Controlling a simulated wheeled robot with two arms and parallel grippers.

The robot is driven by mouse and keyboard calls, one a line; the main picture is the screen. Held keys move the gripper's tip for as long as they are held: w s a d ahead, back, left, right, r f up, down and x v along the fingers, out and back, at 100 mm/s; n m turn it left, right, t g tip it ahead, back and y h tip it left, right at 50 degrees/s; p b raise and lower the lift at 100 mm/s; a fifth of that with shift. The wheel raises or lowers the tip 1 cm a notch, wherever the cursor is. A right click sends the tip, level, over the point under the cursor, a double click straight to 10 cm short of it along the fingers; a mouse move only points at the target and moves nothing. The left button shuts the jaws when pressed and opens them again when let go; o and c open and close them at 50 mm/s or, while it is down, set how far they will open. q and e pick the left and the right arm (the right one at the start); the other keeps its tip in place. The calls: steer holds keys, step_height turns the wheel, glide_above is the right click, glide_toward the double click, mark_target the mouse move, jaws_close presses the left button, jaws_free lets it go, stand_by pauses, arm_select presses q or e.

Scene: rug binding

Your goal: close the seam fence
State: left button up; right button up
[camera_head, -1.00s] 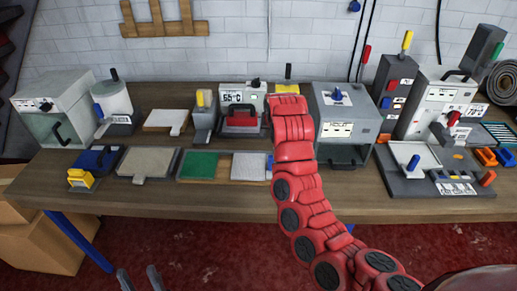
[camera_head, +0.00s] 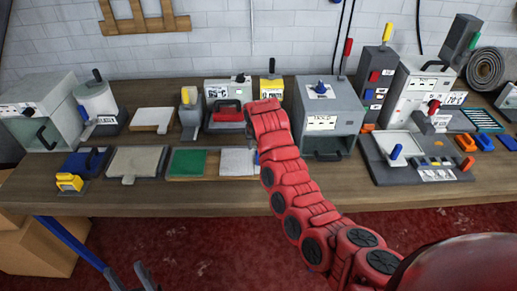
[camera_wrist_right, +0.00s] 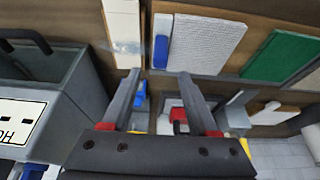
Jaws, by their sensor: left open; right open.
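No part is labelled as the seam fence. In the right wrist view, a small blue block (camera_wrist_right: 161,50) stands at the end of the white panel (camera_wrist_right: 203,41); in the head view my right arm covers that end. My right gripper (camera_wrist_right: 158,88) is open and empty, its fingertips just short of the blue block and tray edge in the picture; contact is not visible. My left gripper (camera_head: 130,277) is open and empty, low in front of the table.
A grey oven-like box (camera_head: 327,115) stands close to the right of my right arm. A grey board with a blue knob (camera_head: 397,152) lies farther right. Bare wood (camera_head: 200,197) runs along the front edge.

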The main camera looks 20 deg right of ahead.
steer(key=p+x, duration=0.1)
steer(key=x, duration=0.3)
steer(key=shift+w+f, duration=0.15)
steer(key=shift+f, duration=0.05)
steer(key=shift+p+x, duration=0.3)
steer(key=shift+x, duration=0.75)
jaws_close()
stand_by(0.6)
